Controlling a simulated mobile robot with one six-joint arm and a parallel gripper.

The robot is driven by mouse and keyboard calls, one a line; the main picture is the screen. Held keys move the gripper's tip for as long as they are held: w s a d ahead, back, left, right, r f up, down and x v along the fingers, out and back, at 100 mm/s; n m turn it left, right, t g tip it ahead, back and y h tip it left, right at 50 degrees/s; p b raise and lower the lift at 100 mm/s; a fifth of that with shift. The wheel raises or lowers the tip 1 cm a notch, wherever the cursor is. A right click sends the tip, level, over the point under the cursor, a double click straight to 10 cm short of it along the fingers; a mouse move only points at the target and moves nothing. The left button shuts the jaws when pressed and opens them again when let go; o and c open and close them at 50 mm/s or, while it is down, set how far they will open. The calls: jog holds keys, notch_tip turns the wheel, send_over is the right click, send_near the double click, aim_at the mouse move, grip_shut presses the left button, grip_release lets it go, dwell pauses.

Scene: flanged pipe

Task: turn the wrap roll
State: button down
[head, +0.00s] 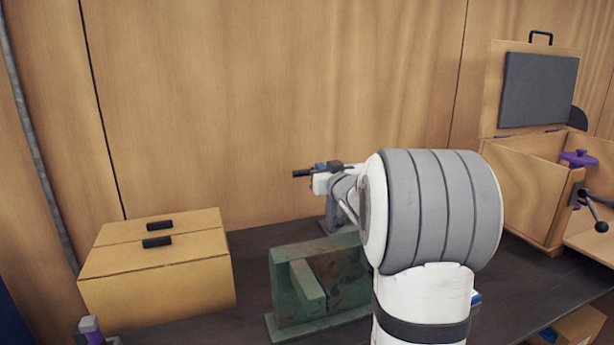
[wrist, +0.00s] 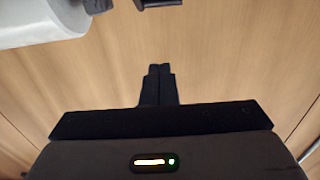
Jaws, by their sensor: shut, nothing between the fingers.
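In the wrist view, my gripper (wrist: 158,72) is shut and empty, its dark fingertips together against the wood wall. A smooth white rounded body (wrist: 38,24), which looks like the wrap roll, is at the upper left, cut by the picture edge. A grey end piece (wrist: 98,6) and a dark bar (wrist: 158,3) are beside it. A gap shows between the fingertips and these parts. In the head view, my arm's large grey and white joint covers much of the bench's middle. I cannot clearly make out the roll or the gripper there.
A green metal block (head: 345,283) stands on the dark bench (head: 250,240). A yellow wooden box (head: 160,285) with black handles is at the left. An open wooden case (head: 525,190) with a purple knob (head: 578,158) and a black-knobbed lever (head: 600,224) is at the right.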

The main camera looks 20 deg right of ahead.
jog(key=w+f, duration=0.3)
jog(key=w, duration=0.7)
jog(key=shift+w+f+p, duration=0.25)
jog(key=shift+f+p, duration=0.05)
jog(key=shift+f, duration=0.1)
jog(key=shift+d, duration=0.1)
jog(key=shift+r+p, duration=0.1)
jog(key=shift+p, duration=0.25)
jog(key=shift+w+p, duration=0.1)
jog(key=shift+p, duration=0.25)
jog(key=shift+w+g+p, duration=0.2)
jog(key=shift+g+p, duration=0.4)
jog(key=shift+p, duration=0.9)
